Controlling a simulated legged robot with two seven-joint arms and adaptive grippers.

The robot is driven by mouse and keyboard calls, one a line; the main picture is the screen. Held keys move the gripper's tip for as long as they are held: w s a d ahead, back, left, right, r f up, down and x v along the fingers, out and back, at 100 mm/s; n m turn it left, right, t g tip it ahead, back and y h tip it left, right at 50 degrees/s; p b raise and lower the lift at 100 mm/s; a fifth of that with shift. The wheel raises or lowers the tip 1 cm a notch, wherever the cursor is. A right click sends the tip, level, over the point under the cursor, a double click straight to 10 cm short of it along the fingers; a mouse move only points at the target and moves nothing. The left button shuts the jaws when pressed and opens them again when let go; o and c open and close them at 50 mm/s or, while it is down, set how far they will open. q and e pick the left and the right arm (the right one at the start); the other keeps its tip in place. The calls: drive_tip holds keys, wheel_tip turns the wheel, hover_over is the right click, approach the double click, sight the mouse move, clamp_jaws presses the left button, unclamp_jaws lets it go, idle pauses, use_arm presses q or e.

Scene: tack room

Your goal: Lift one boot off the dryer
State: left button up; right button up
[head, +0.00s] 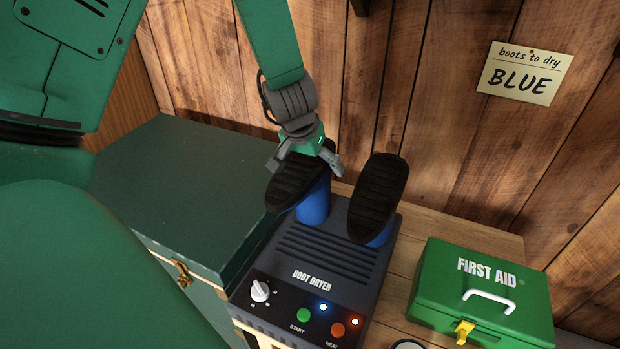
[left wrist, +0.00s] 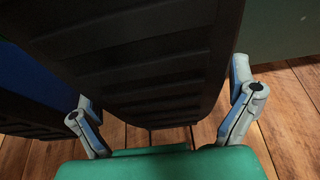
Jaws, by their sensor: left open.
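Two blue boots with black ribbed soles stand upside down on the dark boot dryer (head: 325,245). My left gripper (head: 304,168) is open at the sole of the left boot (head: 290,190), one finger to each side of it. In the left wrist view the black sole (left wrist: 145,70) of that boot fills the space between the open fingers (left wrist: 163,95). I cannot tell whether the fingers touch it. The right boot (head: 376,195) stands free beside it, and part of it shows at the left edge of the left wrist view (left wrist: 25,85). My right gripper is out of view.
A dark green chest (head: 185,195) with a brass latch stands left of the dryer. A green first aid box (head: 480,290) is at the right on the wooden bench. A note (head: 525,73) on the plank wall reads "boots to dry BLUE".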

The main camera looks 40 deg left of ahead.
use_arm(q)
drive_tip(key=shift+w+f, duration=0.1)
drive_tip(key=shift+f, duration=0.2)
drive_tip(key=shift+r, duration=0.1)
drive_tip(key=c, duration=1.7)
